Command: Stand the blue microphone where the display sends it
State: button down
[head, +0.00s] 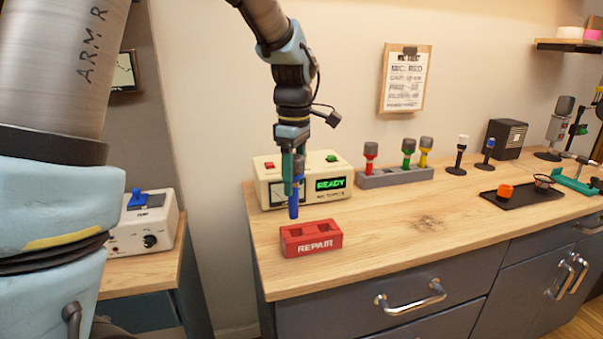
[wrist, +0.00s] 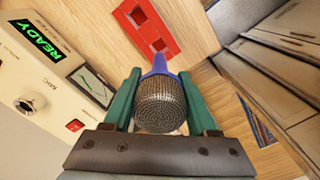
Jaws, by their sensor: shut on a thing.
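My gripper (head: 293,175) points down over the left part of the bench and is shut on the blue microphone (head: 293,205). The microphone hangs upright, handle down; its grey mesh head (wrist: 160,102) sits between the green fingers in the wrist view. It is in the air, behind and a little left of the red block marked REPAIR (head: 312,240), apart from it. The block has two square openings, both looking empty; it also shows in the wrist view (wrist: 158,40). The cream tester's display (head: 331,184) reads READY in green; it also shows in the wrist view (wrist: 34,39).
A grey rack (head: 397,178) holds red, green and yellow microphones. A black and a blue microphone stand on bases farther right, near a black tray (head: 520,195). A wall notice (head: 405,80) is mostly unreadable. The front middle of the bench is clear.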

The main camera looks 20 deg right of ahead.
aim_at(298, 208)
jog(key=shift+s+d+r, duration=0.1)
jog(key=shift+s+d, duration=0.05)
jog(key=shift+d, duration=0.15)
jog(key=shift+f+b, duration=2.7)
jog(key=shift+f, duration=1.25)
jog(key=shift+c, duration=0.6)
grip_release()
notch_tip(298, 208, up, 11)
jog(key=shift+f+b, duration=0.1)
jog(key=shift+b, duration=0.65)
